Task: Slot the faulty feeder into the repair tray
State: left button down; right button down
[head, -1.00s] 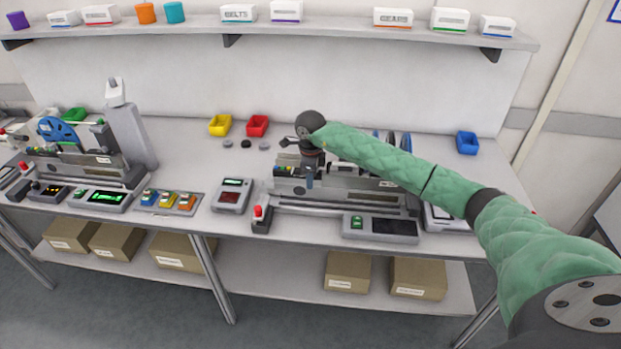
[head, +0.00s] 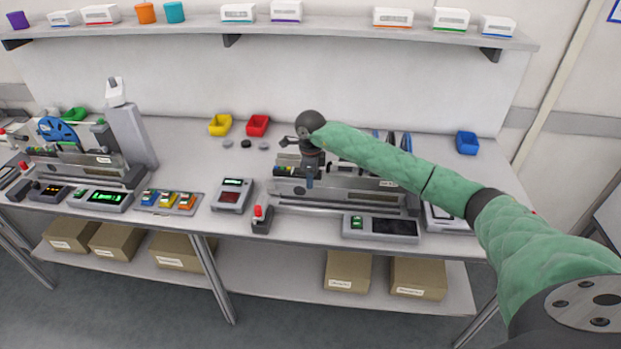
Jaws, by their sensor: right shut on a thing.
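My right gripper (head: 311,174) points down over the left part of a long grey slotted rack (head: 345,197) on the bench. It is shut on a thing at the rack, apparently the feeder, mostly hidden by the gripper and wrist. I cannot tell how deep that thing sits. Several upright feeder-like parts with dark and blue discs stand behind my forearm in the rack. No tray is clearly marked as the repair tray. My left gripper is not in view.
A second feeder machine with a blue reel (head: 57,131) stands at the left. A red-button box (head: 262,219), a small meter (head: 232,196) and a control panel (head: 381,228) lie at the front. Yellow (head: 220,125), red (head: 257,126) and blue (head: 467,143) bins stand behind.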

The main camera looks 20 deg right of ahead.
jog(key=shift+w+a+b, duration=0.35)
jog(key=shift+a, duration=0.2)
jog(key=shift+w+a+b, duration=0.3)
jog(key=shift+a+b, duration=0.05)
jog(key=shift+a, duration=0.15)
dwell(0.5)
jog(key=c, duration=1.2)
grip_release()
jog(key=shift+o, duration=0.2)
